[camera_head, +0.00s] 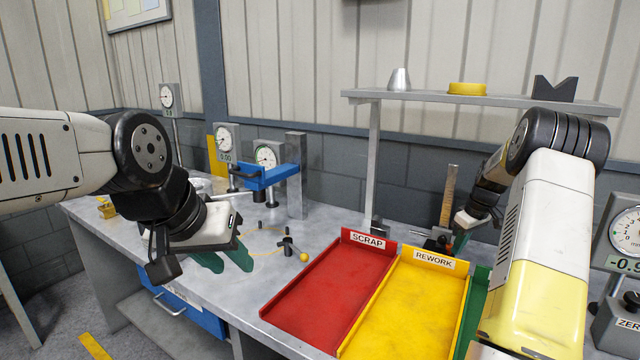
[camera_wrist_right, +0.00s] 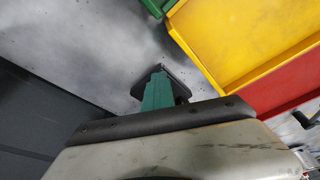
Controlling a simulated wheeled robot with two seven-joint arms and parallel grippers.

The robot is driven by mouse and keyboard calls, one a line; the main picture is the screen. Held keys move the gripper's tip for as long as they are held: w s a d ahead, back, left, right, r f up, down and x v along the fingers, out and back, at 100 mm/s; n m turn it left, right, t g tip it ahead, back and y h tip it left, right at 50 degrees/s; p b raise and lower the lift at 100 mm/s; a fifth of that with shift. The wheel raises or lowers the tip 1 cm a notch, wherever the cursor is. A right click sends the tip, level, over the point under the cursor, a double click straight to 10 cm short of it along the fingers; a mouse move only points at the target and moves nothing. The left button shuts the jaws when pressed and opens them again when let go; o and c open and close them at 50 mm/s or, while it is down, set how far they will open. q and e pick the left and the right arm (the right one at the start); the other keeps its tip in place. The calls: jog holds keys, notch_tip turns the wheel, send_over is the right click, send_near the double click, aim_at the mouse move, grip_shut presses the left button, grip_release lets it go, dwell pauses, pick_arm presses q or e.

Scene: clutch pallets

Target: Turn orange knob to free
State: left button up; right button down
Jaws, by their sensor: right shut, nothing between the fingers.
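No clearly orange knob shows. A small yellow-orange ball (camera_head: 303,257) sits on the end of a dark lever on a post (camera_head: 288,246), left of the red tray. My left gripper (camera_head: 224,262) has its two green fingers apart and empty, over the bench's front left, left of that lever. My right gripper (camera_head: 459,242) is shut and empty behind the yellow tray, beside a small dark device (camera_head: 436,238) partly hidden by it. In the right wrist view its green fingers (camera_wrist_right: 158,92) are together, with a dark block (camera_wrist_right: 176,84) just behind them.
The red SCRAP tray (camera_head: 325,290) and yellow REWORK tray (camera_head: 412,305) fill the front middle, with a green tray (camera_head: 474,310) beside them. A blue gauge stand (camera_head: 268,175) and dial gauges (camera_head: 224,140) stand behind. A shelf (camera_head: 430,98) overhangs the back right.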

jog(key=shift+w+d, duration=0.15)
jog(key=shift+d, duration=0.05)
jog(key=shift+w+d, duration=0.1)
jog(key=shift+d, duration=0.15)
jog(key=shift+w+d, duration=0.15)
jog(key=shift+d, duration=0.05)
jog(key=shift+w+d, duration=0.15)
jog(key=shift+w, duration=0.1)
jog(key=shift+s+d, duration=0.15)
jog(key=shift+s+d+r, duration=0.1)
jog(key=shift+d, duration=0.1)
jog(key=v, duration=0.3)
jog(key=w+v, duration=0.1)
jog(key=v, duration=0.1)
jog(key=shift+a+r, duration=0.3)
jog(key=shift+r, duration=0.15)
jog(key=shift+s, duration=0.1)
